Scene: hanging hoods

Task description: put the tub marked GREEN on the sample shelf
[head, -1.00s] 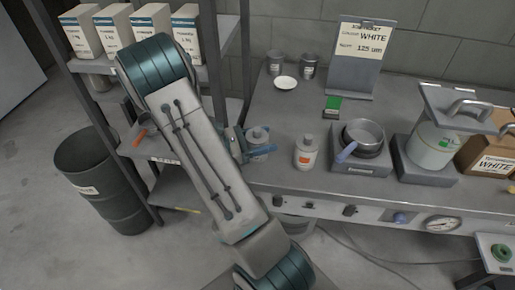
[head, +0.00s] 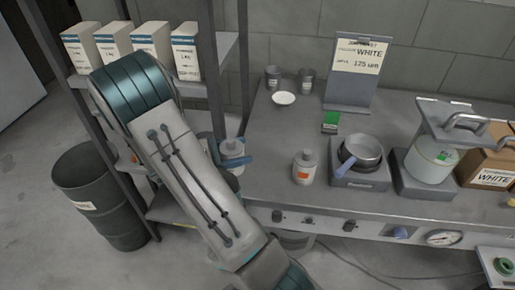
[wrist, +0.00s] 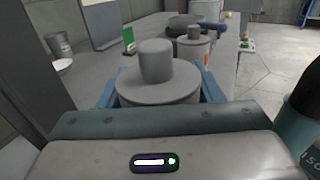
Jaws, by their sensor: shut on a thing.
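My gripper (head: 236,162) is shut on a pale tub (head: 232,149) with a grey knobbed lid, held upright beside the bench's left end. In the wrist view the held tub (wrist: 157,85) sits between the blue fingers; its marking is hidden. Another tub with an orange label (head: 305,168) stands on the bench. The shelf rack (head: 222,45) is at the left, partly behind my arm; I cannot tell which board is the sample shelf.
Several white cartons (head: 151,48) fill the rack's upper board. A dark drum (head: 100,200) stands left of the rack. The bench holds a pan on a scale (head: 360,160), a green card (head: 331,121), two cans, a white dish (head: 284,99) and a WHITE sign (head: 358,65).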

